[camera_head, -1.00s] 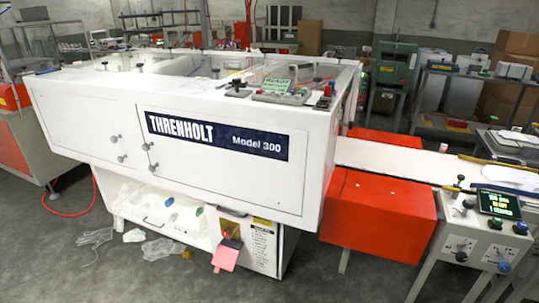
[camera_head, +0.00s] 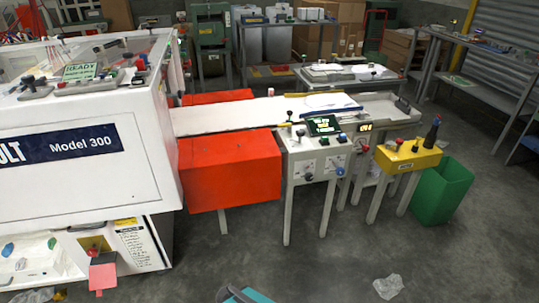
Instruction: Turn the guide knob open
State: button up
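A grey control stand (camera_head: 305,167) is right of the orange box. Its front panel carries a black knob (camera_head: 308,176) at the left and a blue knob (camera_head: 340,171) at the right, each below a small white dial plate. Its top has a lit green screen (camera_head: 323,125), a small dark knob (camera_head: 300,132) and a blue knob (camera_head: 343,138). The labels are too small to read, so I cannot tell which is the guide knob or its setting. My gripper is not in view. A teal and dark shape (camera_head: 245,294) shows at the bottom edge; I cannot tell what it is.
A white machine (camera_head: 150,170) fills the left, with orange boxes (camera_head: 230,168) under its conveyor (camera_head: 230,116). A yellow control box (camera_head: 408,155) and green bin (camera_head: 443,188) stand right of the stand. Crumpled plastic (camera_head: 388,286) lies on the otherwise open floor in front.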

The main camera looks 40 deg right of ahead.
aim_at(308, 177)
jog(key=z, duration=0.8)
jog(key=k, duration=0.85)
jog(key=z, duration=0.4)
jog(key=i, duration=1)
